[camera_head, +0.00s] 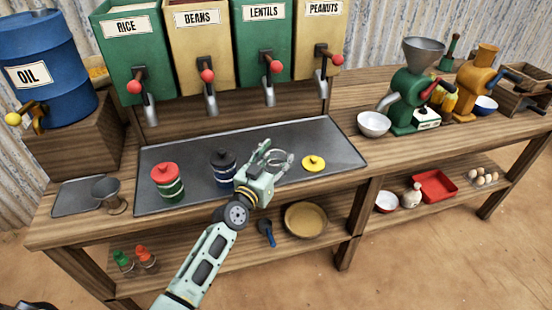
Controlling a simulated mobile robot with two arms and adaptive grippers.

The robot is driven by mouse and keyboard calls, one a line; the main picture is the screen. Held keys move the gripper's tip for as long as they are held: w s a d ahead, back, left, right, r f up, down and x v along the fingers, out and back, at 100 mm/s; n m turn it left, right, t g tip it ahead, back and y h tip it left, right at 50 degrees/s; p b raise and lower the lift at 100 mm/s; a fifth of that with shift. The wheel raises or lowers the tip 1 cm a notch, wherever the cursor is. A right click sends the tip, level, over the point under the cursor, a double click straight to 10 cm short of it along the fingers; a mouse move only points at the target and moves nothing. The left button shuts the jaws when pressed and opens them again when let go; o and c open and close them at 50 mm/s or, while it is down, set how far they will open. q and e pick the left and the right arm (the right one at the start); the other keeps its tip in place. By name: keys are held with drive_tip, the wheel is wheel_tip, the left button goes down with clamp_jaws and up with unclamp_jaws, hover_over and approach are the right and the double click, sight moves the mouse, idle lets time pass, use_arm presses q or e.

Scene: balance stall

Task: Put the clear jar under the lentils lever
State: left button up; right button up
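The clear jar (283,160) shows as a round glass rim on the metal tray, partly hidden by my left gripper (273,158). The fingers are at the jar's left side, around or against it; I cannot tell whether they grip it. The lentils dispenser (264,40) is green, third from the left, with a red-knobbed lever (275,67) and a metal spout (268,95). The jar stands in front of this spout, nearer to me and slightly right. A yellow lid (313,163) lies on the tray right of the jar. My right gripper is not in view.
A metal cup (108,194) is at the left. A white bowl (374,124) and grinders stand right.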

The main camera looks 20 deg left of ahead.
use_arm(q)
drive_tip(key=o, duration=0.4)
